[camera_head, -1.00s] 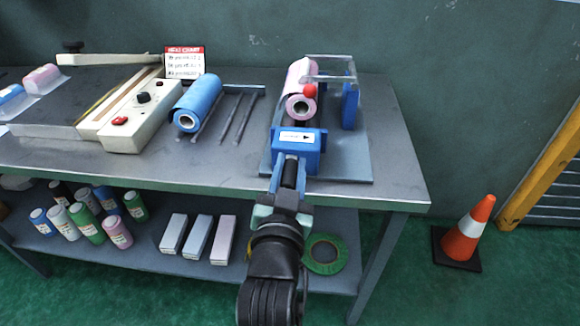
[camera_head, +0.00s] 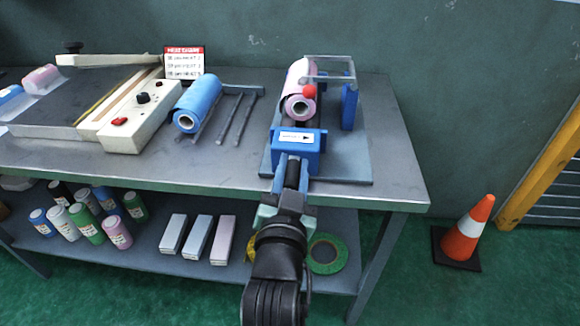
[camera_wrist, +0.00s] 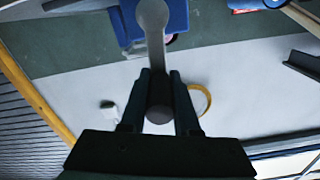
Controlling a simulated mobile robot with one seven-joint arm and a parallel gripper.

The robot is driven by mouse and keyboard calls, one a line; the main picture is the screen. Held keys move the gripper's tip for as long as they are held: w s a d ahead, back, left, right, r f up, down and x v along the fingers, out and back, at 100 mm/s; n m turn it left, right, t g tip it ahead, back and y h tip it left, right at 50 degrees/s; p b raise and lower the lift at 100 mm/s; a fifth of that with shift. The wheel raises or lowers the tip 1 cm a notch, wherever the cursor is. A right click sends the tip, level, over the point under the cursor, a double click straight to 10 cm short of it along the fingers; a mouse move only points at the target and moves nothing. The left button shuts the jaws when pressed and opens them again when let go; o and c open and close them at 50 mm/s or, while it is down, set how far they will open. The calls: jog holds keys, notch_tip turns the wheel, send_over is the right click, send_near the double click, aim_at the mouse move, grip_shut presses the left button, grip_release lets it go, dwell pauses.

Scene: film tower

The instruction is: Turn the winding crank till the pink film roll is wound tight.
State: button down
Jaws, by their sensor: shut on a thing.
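The pink film roll (camera_head: 296,80) lies in a winding stand on the bench's right half, its open core end toward me. A blue block with a white arrow label (camera_head: 308,148) stands in front of it. The grey winding crank (camera_wrist: 152,45) hangs from the blue housing in the wrist view, and its dark round knob (camera_wrist: 159,114) lies between my fingers. My gripper (camera_head: 284,205) is shut on the crank's knob, in front of the bench edge. My gripper (camera_wrist: 160,95) also shows in the wrist view. I cannot tell how tight the film is.
A red ball (camera_head: 309,91) and a clear plate (camera_head: 330,67) sit by the roll. A blue roll (camera_head: 197,103) lies on rails to the left, beside a white sealer (camera_head: 142,121). Bottles, boxes and green tape (camera_head: 326,254) fill the lower shelf. A cone (camera_head: 466,232) stands right.

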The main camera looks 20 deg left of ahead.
jog(key=d+f+m+p, duration=0.1)
jog(key=f+m, duration=0.4)
jog(key=m, duration=0.6)
jog(key=w+d+f+m+p, duration=0.1)
jog(key=d+f+m, duration=0.3)
jog(key=m, duration=0.8)
jog(key=shift+w+d+f+p, duration=0.15)
jog(key=shift+w+f+p, duration=0.15)
jog(key=shift+f, duration=0.35)
jog(key=c, duration=0.7)
grip_release()
jog(key=shift+o, duration=0.2)
